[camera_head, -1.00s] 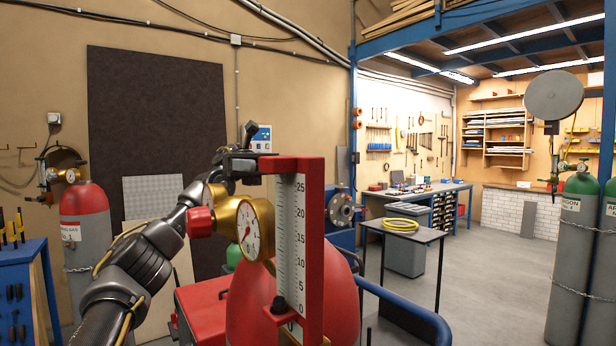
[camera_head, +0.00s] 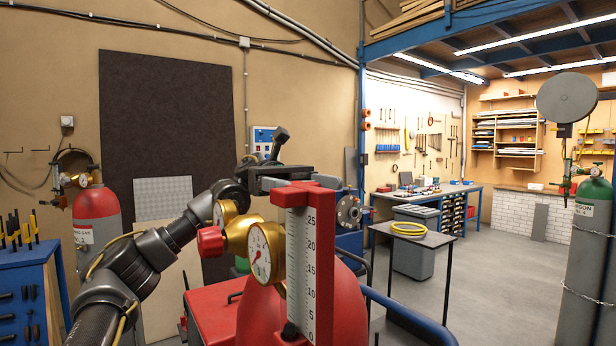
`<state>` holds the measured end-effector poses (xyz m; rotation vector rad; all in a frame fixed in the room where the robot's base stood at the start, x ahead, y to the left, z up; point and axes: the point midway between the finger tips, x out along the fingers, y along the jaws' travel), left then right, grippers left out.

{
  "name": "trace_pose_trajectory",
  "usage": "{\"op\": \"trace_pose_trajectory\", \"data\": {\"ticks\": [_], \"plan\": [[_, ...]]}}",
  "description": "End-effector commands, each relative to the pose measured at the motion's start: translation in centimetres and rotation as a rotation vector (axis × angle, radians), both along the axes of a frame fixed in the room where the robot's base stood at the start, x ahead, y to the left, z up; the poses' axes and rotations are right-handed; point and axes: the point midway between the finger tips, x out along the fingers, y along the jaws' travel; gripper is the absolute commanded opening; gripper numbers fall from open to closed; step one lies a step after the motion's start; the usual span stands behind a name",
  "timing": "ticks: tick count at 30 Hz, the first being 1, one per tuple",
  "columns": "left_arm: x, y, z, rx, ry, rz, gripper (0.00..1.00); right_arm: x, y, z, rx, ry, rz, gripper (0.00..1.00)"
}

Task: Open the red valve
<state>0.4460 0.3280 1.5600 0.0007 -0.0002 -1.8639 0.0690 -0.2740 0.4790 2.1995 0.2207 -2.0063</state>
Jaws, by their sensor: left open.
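A red knob (camera_head: 211,241) sits on the left side of a brass regulator with a round white dial gauge (camera_head: 262,253). The regulator is above a red cylinder (camera_head: 262,312). A red frame with a white numbered scale (camera_head: 302,265) stands upright just right of the gauge and hides part of the cylinder. My left gripper (camera_head: 300,181) is open, above and right of the red knob and apart from it. Its jaws appear behind or at the top of the red frame; whether they touch it I cannot tell. My right gripper is out of view.
A red tool cart (camera_head: 213,300) stands below my left arm. A small table (camera_head: 425,238) with a yellow coil (camera_head: 408,229) and a blue rail (camera_head: 410,315) are to the right. A blue tool rack (camera_head: 30,280) is at the left. Open floor lies at the right.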

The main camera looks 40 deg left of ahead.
Motion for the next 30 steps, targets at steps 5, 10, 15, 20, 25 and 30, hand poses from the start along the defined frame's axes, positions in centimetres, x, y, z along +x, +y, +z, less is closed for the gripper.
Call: {"op": "trace_pose_trajectory", "data": {"ticks": [5,10,15,20,25,30], "plan": [[-0.2,-0.6,0.0,-0.001,0.000,0.001,0.74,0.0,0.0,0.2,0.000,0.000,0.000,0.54],[-0.2,-0.6,-0.1,-0.001,0.000,0.001,0.74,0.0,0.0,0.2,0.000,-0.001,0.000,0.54],[-0.2,-0.6,-0.1,-0.001,0.000,0.001,0.57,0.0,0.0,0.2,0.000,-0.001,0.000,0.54],[-0.2,-0.6,-0.1,-0.001,0.000,0.000,0.36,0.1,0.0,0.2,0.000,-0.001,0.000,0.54],[-0.2,-0.6,-0.1,0.000,0.000,0.004,0.29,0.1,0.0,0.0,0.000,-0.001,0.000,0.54],[-0.2,-0.6,-0.5,-0.001,-0.003,0.046,0.29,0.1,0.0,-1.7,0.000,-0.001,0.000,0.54]]}}
